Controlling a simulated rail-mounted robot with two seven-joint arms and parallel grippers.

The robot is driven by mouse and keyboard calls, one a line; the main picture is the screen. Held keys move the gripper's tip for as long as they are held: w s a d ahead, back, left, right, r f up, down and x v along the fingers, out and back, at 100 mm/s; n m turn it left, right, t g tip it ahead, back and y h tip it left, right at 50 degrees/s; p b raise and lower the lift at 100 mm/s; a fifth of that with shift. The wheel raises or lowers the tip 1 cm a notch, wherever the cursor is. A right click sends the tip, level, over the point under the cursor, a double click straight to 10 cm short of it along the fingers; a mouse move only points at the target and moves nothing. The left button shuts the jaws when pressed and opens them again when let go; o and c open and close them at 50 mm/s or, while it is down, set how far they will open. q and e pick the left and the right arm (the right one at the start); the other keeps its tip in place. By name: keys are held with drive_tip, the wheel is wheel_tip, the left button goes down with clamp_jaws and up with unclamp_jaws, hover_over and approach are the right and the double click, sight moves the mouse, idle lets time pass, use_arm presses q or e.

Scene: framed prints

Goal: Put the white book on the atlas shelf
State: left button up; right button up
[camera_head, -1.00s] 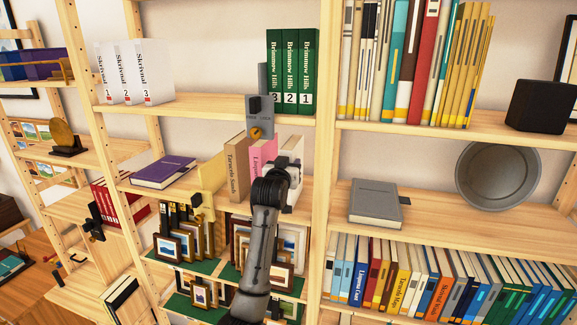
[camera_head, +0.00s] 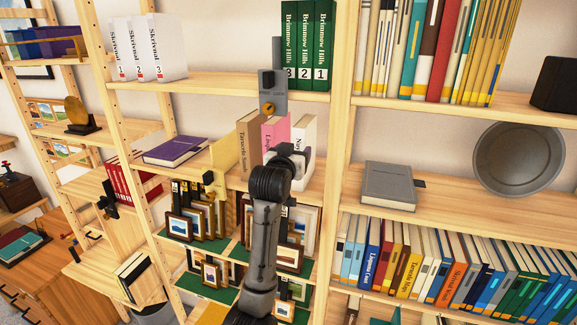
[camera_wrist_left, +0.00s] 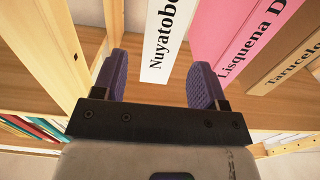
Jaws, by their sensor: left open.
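A white book (camera_head: 307,131) stands upright on the middle shelf, at the right end of a short row beside a pink book (camera_head: 274,133) and a brown book (camera_head: 249,138). My left gripper (camera_head: 298,156) is in front of it and hides its lower part. In the left wrist view the gripper (camera_wrist_left: 158,82) is open, and the white book (camera_wrist_left: 166,38) shows beyond and between its two fingers, with no clear grip on it. No label clearly shows me which shelf is the atlas shelf. My right gripper is not in view.
A wooden upright (camera_head: 334,150) stands just right of the white book. Beyond it, a grey book (camera_head: 388,184) lies flat and a round metal dish (camera_head: 517,158) leans at the back. A purple book (camera_head: 175,151) lies to the left. Framed prints (camera_head: 204,215) fill the shelf below.

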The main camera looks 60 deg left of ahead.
use_arm(q)
drive_tip(key=b+v, duration=0.1)
drive_tip(key=v, duration=0.4)
drive_tip(key=s+d+f+m+g+h, duration=0.1)
drive_tip(key=d+f+m+h, duration=0.15)
drive_tip(key=d+f, duration=0.55)
drive_tip(key=s+d+f+m+g+h, duration=0.1)
drive_tip(key=d+f+m+h, duration=0.3)
drive_tip(key=f, duration=0.8)
drive_tip(key=s+d+f+m+g+h, duration=0.1)
drive_tip(key=d+f, duration=0.6)
drive_tip(key=f, duration=0.3)
drive_tip(key=s+d+f+m+g+h, duration=0.1)
drive_tip(key=s+d+f+g+h, duration=0.1)
drive_tip(key=s+d+f, duration=0.6)
drive_tip(key=s+d+f+m+g+h, duration=0.2)
drive_tip(key=s+d+f+g, duration=0.2)
drive_tip(key=s+d+f, duration=0.4)
drive_tip(key=s, duration=0.6)
drive_tip(key=shift+s+f+g+h, duration=0.2)
drive_tip(key=shift+g+h, duration=0.15)
drive_tip(key=shift+g, duration=0.05)
